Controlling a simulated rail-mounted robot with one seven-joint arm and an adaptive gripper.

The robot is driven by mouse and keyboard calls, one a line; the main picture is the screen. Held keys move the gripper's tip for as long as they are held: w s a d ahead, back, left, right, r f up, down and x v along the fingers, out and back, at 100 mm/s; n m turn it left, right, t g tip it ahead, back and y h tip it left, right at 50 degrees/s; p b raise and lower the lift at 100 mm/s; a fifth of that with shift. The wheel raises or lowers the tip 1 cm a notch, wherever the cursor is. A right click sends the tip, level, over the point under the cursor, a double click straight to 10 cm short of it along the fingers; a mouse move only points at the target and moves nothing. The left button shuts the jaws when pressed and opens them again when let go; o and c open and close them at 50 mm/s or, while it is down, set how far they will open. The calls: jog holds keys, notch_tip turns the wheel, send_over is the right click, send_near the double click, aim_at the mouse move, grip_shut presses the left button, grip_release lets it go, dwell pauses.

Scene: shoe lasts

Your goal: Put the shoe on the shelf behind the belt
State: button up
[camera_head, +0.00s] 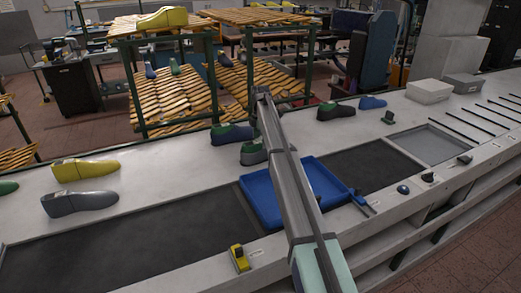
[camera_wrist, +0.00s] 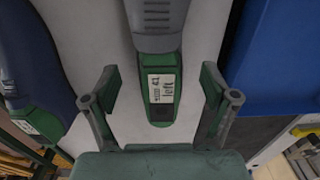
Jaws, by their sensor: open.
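A grey shoe last with a green heel part and a white label (camera_wrist: 160,92) lies in the wrist view between the two fingers of my gripper (camera_wrist: 158,86). The fingers are open, one on each side of the green part, with visible gaps. In the head view this last (camera_head: 252,156) stands on the belt counter, partly hidden by my arm; the gripper is hidden there. A dark blue and green last (camera_head: 232,134) is just behind it and shows at left in the wrist view (camera_wrist: 38,75). Behind the belt, a rack holds slatted wooden shelves (camera_head: 172,104).
A blue tray (camera_head: 262,203) lies right of the grey last, also in the wrist view (camera_wrist: 285,60). Yellow (camera_head: 85,170) and grey (camera_head: 80,203) lasts stand left. A yellow last (camera_head: 163,17) is on the rack's top; smaller ones are lower.

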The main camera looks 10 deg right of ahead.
notch_tip(320, 180, up, 7)
jog(key=shift+r+b, duration=0.2)
jog(key=shift+b, duration=0.55)
jog(key=shift+d, duration=0.1)
